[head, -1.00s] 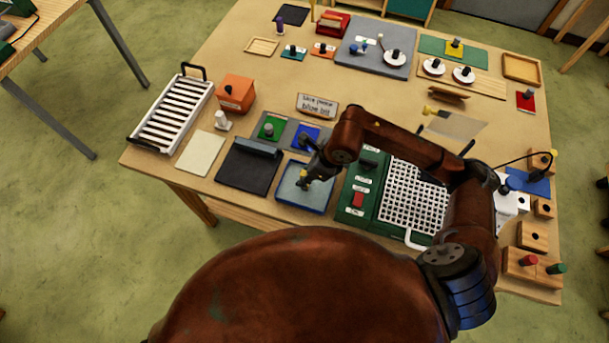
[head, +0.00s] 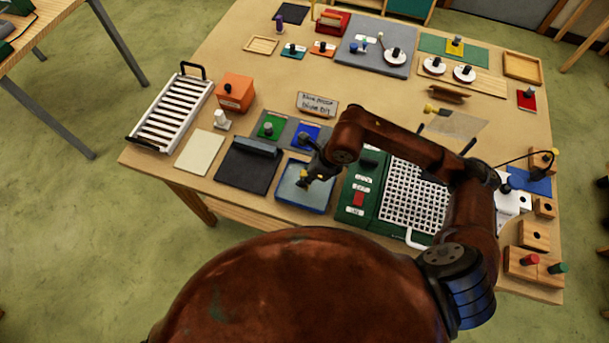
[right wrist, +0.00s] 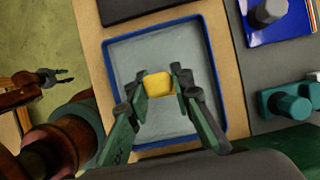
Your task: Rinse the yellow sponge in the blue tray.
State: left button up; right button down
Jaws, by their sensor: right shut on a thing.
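The yellow sponge (right wrist: 160,86) is a small block between the fingertips of my right gripper (right wrist: 160,87), which is shut on it. In the head view my right gripper (head: 306,178) points down inside the outline of the blue tray (head: 303,208). The tray is shallow, with a blue rim (right wrist: 216,75) and a pale grey-blue, watery inside. The sponge is over the middle of the tray; I cannot tell whether it touches the water or floor. My left gripper (right wrist: 66,76) shows in the right wrist view, off the table, with its fingers apart and empty.
A black pad (head: 245,172) lies left of the tray. A green unit with a white grid (head: 414,197) stands right of it. Green and blue plates with knobs (head: 268,128) and a small sign (head: 317,104) are behind it. The table's front edge is close.

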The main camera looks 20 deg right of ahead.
jog(key=shift+s+d, duration=0.25)
jog(key=shift+d, duration=0.1)
jog(key=shift+w+a+b, duration=0.45)
jog(key=shift+a, duration=0.25)
dwell(0.9)
jog(key=shift+s+d, duration=0.2)
jog(key=shift+d, duration=0.15)
jog(key=shift+r, duration=0.1)
dwell(1.4)
jog(key=shift+r+p, duration=1)
jog(key=shift+r, duration=1.4)
jog(key=shift+r, duration=0.1)
jog(key=shift+r+p, duration=0.5)
jog(key=shift+r, duration=0.95)
